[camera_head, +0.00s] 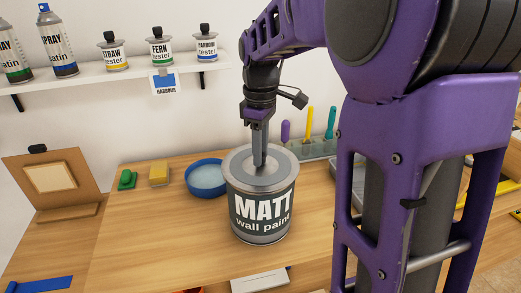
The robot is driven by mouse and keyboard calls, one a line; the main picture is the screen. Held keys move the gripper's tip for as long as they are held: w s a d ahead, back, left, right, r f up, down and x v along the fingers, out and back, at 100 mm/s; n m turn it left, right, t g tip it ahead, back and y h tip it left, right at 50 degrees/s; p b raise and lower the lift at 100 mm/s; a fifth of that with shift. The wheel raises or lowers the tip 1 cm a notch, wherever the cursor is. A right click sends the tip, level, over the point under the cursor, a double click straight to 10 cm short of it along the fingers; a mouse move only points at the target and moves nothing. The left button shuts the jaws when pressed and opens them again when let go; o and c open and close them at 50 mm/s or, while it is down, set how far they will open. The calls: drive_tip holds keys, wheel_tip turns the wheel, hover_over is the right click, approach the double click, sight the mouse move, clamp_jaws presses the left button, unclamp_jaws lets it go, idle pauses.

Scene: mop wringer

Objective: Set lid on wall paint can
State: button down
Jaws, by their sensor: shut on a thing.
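The wall paint can (262,215) stands upright on the wooden bench, with a dark "MATT wall paint" label. A round grey lid (278,178) lies over the top of the can and looks about level with its rim. Whether it is pressed fully down I cannot tell. My gripper (260,160) points straight down at the middle of the lid. It is shut on the lid, seemingly at a grip in its centre, which the fingers hide.
A blue bowl (206,179) stands behind the can to the left, beside a yellow sponge (159,173) and a green object (127,180). Upright coloured-handled tools (309,124) stand behind right. The wall shelf (120,75) holds spray cans and testers. The bench left of the can is clear.

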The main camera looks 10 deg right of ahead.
drive_tip(key=shift+f, duration=0.15)
drive_tip(key=c, duration=0.6)
unclamp_jaws()
drive_tip(key=shift+o, duration=0.2)
drive_tip(key=shift+r+p, duration=1.2)
drive_tip(key=shift+r, duration=2.3)
